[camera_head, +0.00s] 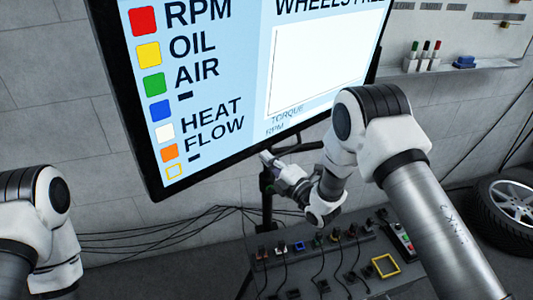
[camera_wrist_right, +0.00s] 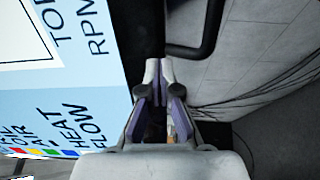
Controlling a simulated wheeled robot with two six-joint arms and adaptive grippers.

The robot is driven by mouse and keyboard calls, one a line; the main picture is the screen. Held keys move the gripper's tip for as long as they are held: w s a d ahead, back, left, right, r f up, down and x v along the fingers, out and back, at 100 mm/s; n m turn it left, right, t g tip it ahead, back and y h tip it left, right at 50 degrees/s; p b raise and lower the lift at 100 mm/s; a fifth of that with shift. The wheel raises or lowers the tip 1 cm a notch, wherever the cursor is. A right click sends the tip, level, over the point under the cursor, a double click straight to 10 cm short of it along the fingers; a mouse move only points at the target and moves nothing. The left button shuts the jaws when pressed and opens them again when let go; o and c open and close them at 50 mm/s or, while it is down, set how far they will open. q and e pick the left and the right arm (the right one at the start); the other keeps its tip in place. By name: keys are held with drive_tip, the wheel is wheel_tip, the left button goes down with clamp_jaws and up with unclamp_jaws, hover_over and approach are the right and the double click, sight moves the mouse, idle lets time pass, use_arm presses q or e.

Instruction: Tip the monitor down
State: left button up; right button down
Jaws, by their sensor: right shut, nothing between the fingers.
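The monitor (camera_head: 222,75) is a large black-framed screen at upper centre in the head view, tilted in the picture, with coloured squares and words such as RPM, OIL, AIR, HEAT and FLOW. Its screen also fills the left of the right wrist view (camera_wrist_right: 60,85). My right gripper (camera_head: 268,160) is below the monitor's lower edge, close to its stand (camera_head: 267,190). In the right wrist view its fingers (camera_wrist_right: 158,75) are together and empty, beside the monitor's dark edge; contact cannot be told. My left arm shows at lower left, but its gripper is out of view.
A grey bench panel (camera_head: 330,262) with several plugs, cables and a yellow square frame lies below the monitor. A wheel with a tyre (camera_head: 508,215) is at right. A wall shelf (camera_head: 455,72) holds small bottles and a blue item. Black cables (camera_head: 150,235) run along the wall at left.

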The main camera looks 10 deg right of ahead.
sight(257, 153)
drive_tip(key=shift+w+a, duration=0.2)
drive_tip(key=shift+w, duration=0.05)
drive_tip(key=shift+t+y, duration=0.3)
drive_tip(key=shift+t, duration=0.5)
drive_tip(key=w+b, duration=0.1)
drive_tip(key=b, duration=0.1)
drive_tip(key=w+a+b, duration=0.1)
drive_tip(key=b, duration=0.2)
drive_tip(key=w+b, duration=0.1)
drive_tip(key=b, duration=0.1)
drive_tip(key=shift+w+a+f, duration=0.35)
drive_tip(key=shift+f, duration=0.05)
drive_tip(key=shift+w+a+r+b, duration=0.1)
drive_tip(key=shift+w+r+b, duration=0.1)
drive_tip(key=shift+b, duration=0.3)
drive_tip(key=shift+r, duration=0.4)
